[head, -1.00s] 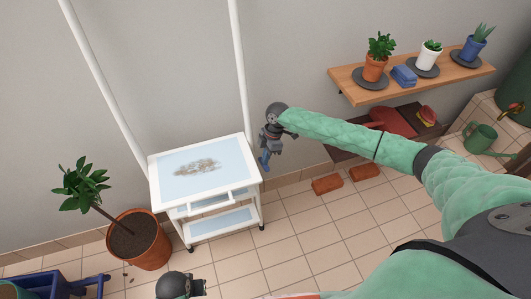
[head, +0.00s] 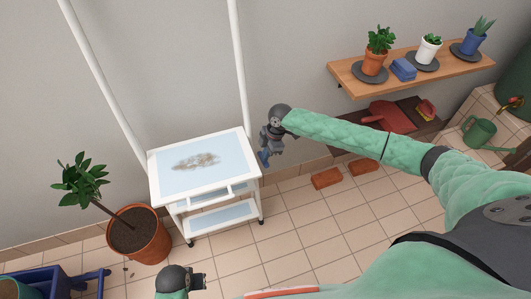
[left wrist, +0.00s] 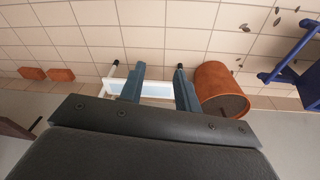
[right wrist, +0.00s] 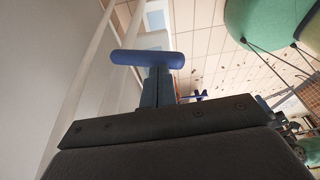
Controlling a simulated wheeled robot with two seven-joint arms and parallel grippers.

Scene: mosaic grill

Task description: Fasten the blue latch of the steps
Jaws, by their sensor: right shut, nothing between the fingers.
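A blue bar (right wrist: 148,58), which looks like the latch, lies crosswise at the fingertips of my right gripper (right wrist: 157,75) in the right wrist view. The fingers are closed together with nothing between them; I cannot tell whether they touch the bar. In the head view my right gripper (head: 265,151) points down beside a white post (head: 239,70), with some blue at its tip. I cannot clearly make out the steps; two white posts rise along the wall. My left gripper (left wrist: 157,76) is open and empty; it also shows at the bottom of the head view (head: 203,281).
A white cart (head: 153,184) with pale blue shelves stands left of my right gripper. A potted plant (head: 140,240) and a blue cart (head: 55,285) are further left. A wooden shelf (head: 440,80) with pots is at right, and bricks (head: 327,179) lie below.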

